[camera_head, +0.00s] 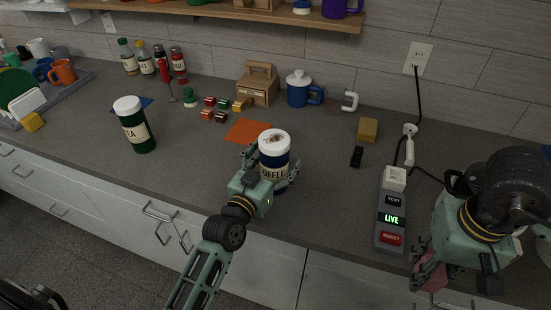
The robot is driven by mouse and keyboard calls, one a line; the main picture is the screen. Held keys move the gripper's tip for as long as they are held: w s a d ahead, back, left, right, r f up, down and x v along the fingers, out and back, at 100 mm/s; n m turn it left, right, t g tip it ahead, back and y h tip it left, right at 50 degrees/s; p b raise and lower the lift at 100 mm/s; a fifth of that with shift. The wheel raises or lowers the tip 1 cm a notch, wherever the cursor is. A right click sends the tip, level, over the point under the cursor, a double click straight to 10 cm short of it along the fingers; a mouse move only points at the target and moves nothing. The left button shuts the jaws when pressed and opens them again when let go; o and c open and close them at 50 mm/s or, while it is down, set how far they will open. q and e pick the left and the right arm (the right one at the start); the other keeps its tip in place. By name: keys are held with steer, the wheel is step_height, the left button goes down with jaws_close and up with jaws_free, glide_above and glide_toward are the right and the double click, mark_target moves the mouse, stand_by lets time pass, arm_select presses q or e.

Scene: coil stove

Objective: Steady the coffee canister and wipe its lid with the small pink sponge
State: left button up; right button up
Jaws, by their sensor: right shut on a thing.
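The coffee canister (273,161) stands upright on the counter, dark blue with a cream "COFFEE" label. Its white lid (274,141) has a brown smudge on top. My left gripper (268,168) has its fingers spread on either side of the canister, and its body hides the canister's lower front. I cannot tell whether the fingers touch it. My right gripper (430,274) is at the lower right, in front of the counter edge, well away from the canister. It is shut on the small pink sponge (432,277), which is partly hidden by the gripper.
A dark green canister (135,125) stands to the left. A power strip (391,215) lit "LIVE" lies between the canister and my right gripper, with cords behind.

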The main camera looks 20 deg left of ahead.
arm_select(q)
steer(key=c, duration=1.3)
steer(key=o, duration=1.3)
steer(key=s, duration=0.4)
steer(key=s+a, duration=0.1)
steer(key=s, duration=0.3)
steer(key=s+a, duration=0.1)
steer(key=s, duration=0.3)
steer(key=shift+f, duration=0.1)
arm_select(e)
steer(key=shift+s, duration=0.1)
